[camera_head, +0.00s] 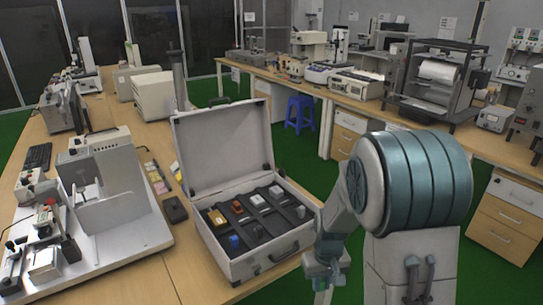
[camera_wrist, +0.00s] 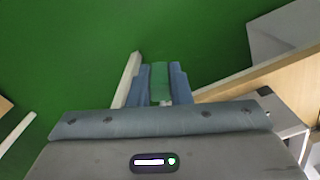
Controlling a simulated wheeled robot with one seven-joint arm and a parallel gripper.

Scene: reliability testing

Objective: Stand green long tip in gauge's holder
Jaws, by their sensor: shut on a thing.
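My gripper (camera_wrist: 159,88) is shut on a green piece (camera_wrist: 159,80), which I take to be the green long tip; it shows between the two blue fingers in the wrist view. In the head view my gripper (camera_head: 323,280) hangs at the right of the open case, near the lower edge, and the tip cannot be made out there. An instrument with a pale base plate (camera_head: 130,236) stands on the left bench. I cannot tell for sure whether it is the gauge, and its holder is not clear.
The open grey case (camera_head: 222,150) has dark foam with an orange piece (camera_head: 217,218), a blue piece (camera_head: 234,241) and several grey or white pieces. A small black box (camera_head: 174,209) lies left of it. Green floor lies under my gripper.

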